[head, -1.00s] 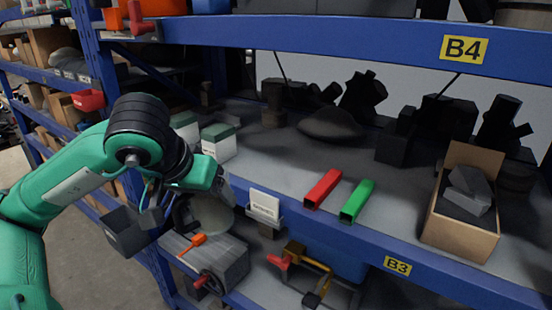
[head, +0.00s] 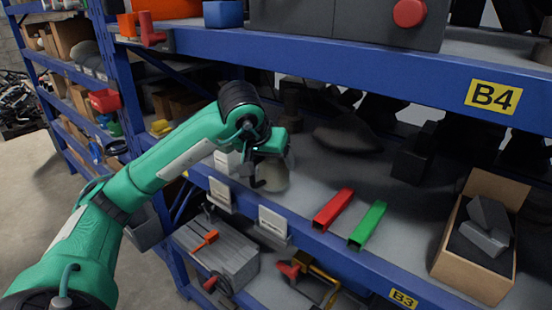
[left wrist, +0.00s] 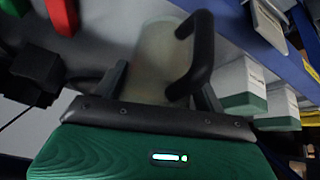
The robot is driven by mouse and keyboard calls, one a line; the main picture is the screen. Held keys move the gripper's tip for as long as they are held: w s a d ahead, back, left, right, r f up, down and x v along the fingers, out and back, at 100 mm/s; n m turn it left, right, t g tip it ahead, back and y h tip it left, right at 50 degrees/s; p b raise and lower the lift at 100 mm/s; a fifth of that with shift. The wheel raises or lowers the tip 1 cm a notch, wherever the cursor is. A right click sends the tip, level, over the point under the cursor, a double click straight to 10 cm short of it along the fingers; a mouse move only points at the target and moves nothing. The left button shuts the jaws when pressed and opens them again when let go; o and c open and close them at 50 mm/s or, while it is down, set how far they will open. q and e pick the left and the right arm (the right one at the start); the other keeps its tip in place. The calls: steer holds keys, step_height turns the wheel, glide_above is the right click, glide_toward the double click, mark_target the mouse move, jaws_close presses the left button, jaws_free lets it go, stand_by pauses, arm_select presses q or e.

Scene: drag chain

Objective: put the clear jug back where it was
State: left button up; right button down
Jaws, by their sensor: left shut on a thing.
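My left gripper (head: 266,172) is over the left part of the middle shelf, just behind its blue front beam. It is shut on the clear jug (head: 276,177), a see-through, pale vessel partly hidden by the gripper. In the left wrist view the jug (left wrist: 158,50) sits between the two fingers (left wrist: 160,88), with its black handle (left wrist: 204,48) toward the right. I cannot tell whether the jug's base touches the shelf. My right gripper is not in view.
White-and-green boxes (left wrist: 240,88) stand close beside the jug. A red bar (head: 333,208) and a green bar (head: 368,223) lie to the right, and an open carton (head: 448,262) farther right. The upper shelf beam (head: 350,58) runs above. Shelf between jug and red bar looks clear.

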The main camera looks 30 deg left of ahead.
mark_target(276, 168)
arm_select(q)
steer(key=shift+w+r, duration=0.15)
steer(key=shift+w, duration=0.9)
steer(key=shift+w+a, duration=0.1)
steer(key=shift+w, duration=0.05)
steer(key=shift+f+p, duration=0.9)
steer(key=shift+f, duration=0.9)
steer(key=shift+f, duration=0.2)
steer(key=o, duration=1.4)
steer(key=shift+c, duration=0.2)
